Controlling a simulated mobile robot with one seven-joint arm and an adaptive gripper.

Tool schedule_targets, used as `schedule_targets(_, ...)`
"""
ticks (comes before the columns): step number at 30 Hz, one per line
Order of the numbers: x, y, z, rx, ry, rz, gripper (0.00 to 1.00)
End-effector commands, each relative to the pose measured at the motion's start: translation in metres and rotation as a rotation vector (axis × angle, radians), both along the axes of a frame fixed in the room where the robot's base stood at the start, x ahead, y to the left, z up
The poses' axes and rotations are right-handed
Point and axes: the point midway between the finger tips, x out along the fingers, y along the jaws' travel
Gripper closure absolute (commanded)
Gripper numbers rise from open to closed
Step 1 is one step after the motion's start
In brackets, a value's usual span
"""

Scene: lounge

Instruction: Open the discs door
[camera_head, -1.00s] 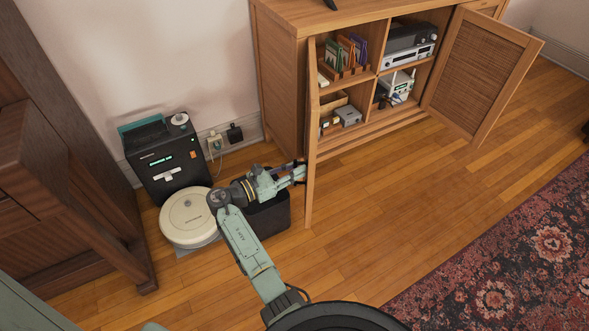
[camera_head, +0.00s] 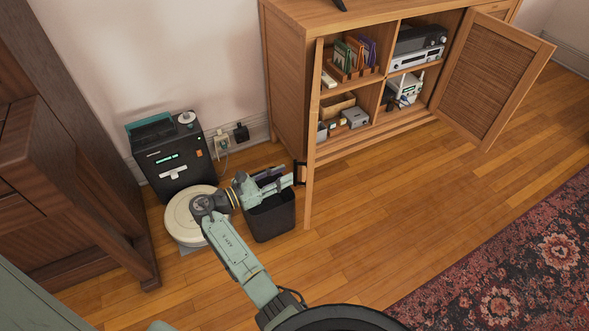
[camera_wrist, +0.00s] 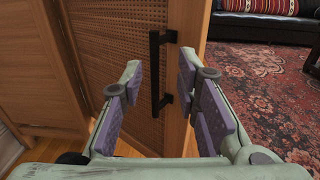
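The wooden cabinet's left door (camera_head: 309,140) stands swung open, seen nearly edge-on in the head view. Behind it, the upper left compartment shows upright coloured cases (camera_head: 352,54), perhaps the discs. The door's black bar handle (camera_head: 299,173) is on its outer face; it also shows upright in the wrist view (camera_wrist: 155,75), in front of the woven panel. My gripper (camera_head: 287,183) is just left of the handle. In the wrist view my gripper (camera_wrist: 157,80) has its purple-padded fingers spread, with the handle visible in the gap and apparently not gripped.
The right door (camera_head: 492,75) is also open. A black bin (camera_head: 272,219) stands under my gripper. A round white robot vacuum (camera_head: 188,218) and a black machine (camera_head: 172,160) stand at the left. Floor right of the left door is clear, up to a patterned rug (camera_head: 510,265).

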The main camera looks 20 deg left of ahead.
Motion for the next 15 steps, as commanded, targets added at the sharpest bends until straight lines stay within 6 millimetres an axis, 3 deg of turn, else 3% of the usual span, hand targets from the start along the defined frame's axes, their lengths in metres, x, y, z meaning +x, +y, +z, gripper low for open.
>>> schedule_targets(6,-0.033,0.023,0.0,0.001,0.001,0.0,0.71)
schedule_targets(15,-0.046,0.031,0.0,0.001,0.001,-0.005,0.71)
